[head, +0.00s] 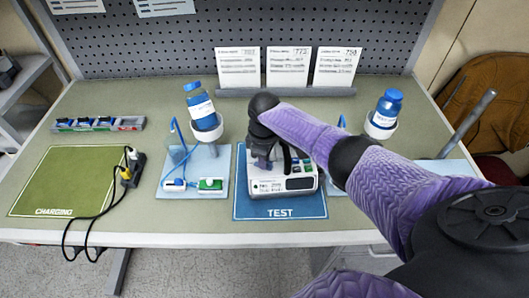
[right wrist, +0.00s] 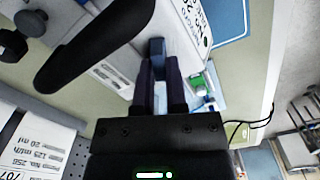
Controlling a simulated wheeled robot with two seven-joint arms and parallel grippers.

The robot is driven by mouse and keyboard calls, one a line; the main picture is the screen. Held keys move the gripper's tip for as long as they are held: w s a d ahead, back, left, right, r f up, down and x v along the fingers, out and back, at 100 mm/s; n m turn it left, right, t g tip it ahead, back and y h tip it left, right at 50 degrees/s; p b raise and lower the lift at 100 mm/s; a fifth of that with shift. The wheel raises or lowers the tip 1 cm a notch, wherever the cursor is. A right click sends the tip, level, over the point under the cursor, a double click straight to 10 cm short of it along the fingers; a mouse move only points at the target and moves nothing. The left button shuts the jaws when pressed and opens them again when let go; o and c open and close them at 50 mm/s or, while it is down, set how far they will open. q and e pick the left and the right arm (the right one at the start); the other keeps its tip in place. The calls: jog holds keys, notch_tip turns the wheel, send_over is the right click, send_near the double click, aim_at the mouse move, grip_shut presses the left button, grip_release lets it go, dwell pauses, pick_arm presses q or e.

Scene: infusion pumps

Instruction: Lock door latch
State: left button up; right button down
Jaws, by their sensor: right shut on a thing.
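The white and grey infusion pump (head: 284,186) stands on the blue TEST mat (head: 281,211). Its front faces the table's front edge. My right gripper (head: 264,162) is at the pump's upper left, partly hidden behind my purple arm. In the right wrist view the two dark fingers (right wrist: 159,72) are closed on a small blue-grey tab (right wrist: 157,47) at the pump's side, apparently the door latch. The pump's white body (right wrist: 185,35) fills the area beyond the fingers. Whether the latch is locked cannot be told. My left gripper is not in view.
A black curved handle (right wrist: 97,45) passes close beside my fingers. A blue-capped bottle (head: 201,108) stands left, another (head: 384,110) right. Small devices (head: 210,184) lie on the light-blue mat. A green CHARGING mat (head: 68,180) with a cabled plug (head: 130,170) lies far left. Cards (head: 287,67) stand behind.

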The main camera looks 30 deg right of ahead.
jog(key=m+p, duration=0.1)
jog(key=m, duration=0.1)
jog(key=m+p, duration=0.1)
jog(key=m, duration=0.1)
jog(key=shift+w+d+r+m, duration=0.1)
jog(key=shift+d+m, duration=0.05)
jog(key=shift+m, duration=0.15)
jog(key=m+p, duration=0.1)
jog(key=m, duration=0.3)
jog(key=shift+d+m, duration=0.1)
jog(key=shift+m, duration=0.2)
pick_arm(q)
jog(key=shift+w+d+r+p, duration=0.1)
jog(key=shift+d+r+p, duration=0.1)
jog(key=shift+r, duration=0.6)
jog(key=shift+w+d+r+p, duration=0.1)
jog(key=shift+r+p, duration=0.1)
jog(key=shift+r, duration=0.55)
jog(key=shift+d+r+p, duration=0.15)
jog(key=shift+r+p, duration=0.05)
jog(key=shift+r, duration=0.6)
pick_arm(e)
jog(key=shift+d+m, duration=0.15)
jog(key=shift+m, duration=1.65)
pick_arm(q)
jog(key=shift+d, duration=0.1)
pick_arm(e)
jog(key=c, duration=0.7)
grip_release()
